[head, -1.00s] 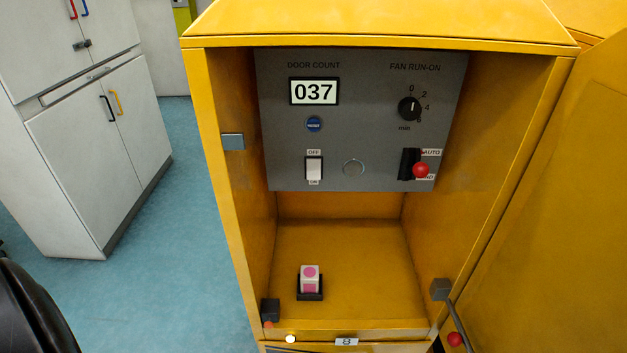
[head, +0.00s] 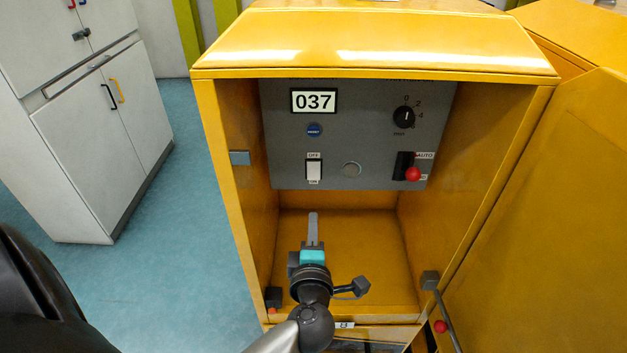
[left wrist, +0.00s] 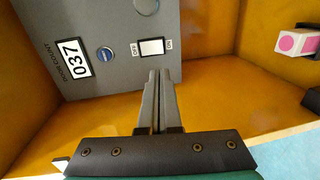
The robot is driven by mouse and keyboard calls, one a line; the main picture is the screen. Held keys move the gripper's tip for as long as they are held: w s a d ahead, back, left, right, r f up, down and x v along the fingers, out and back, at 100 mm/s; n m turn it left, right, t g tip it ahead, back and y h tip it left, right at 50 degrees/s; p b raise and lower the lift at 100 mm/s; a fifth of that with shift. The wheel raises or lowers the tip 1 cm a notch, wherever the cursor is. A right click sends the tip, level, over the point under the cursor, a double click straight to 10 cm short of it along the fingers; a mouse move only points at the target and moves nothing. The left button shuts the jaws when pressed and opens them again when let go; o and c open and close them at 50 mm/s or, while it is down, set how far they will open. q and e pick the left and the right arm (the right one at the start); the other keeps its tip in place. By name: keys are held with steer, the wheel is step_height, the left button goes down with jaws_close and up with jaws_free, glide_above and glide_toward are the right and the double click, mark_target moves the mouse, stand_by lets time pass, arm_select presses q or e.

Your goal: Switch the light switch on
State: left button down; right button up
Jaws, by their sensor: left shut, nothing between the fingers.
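The light switch (head: 314,169) is a white rocker on the grey panel (head: 381,164), with an OFF label above it and an ON label below it. It also shows in the left wrist view (left wrist: 151,46), just beyond my fingertips. My left gripper (head: 313,214) reaches into the yellow cabinet from the front, below the switch. Its fingers (left wrist: 160,72) are shut together with nothing between them and point toward the switch. A gap between fingertips and switch shows in the head view. My right gripper is not in view.
The panel also has a 037 counter (head: 314,100), a blue button (head: 314,130), a black dial (head: 404,117) and a red-knobbed lever (head: 413,174). A pink-and-white cube (left wrist: 297,43) shows at right in the wrist view. The cabinet's open door (head: 540,210) stands at right.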

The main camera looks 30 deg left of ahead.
arm_select(q)
steer(key=shift+r, duration=0.1)
stand_by(0.3)
steer(key=b, duration=0.1)
glide_toward(314, 178)
steer(key=x, duration=0.7)
steer(key=shift+s+r, duration=0.1)
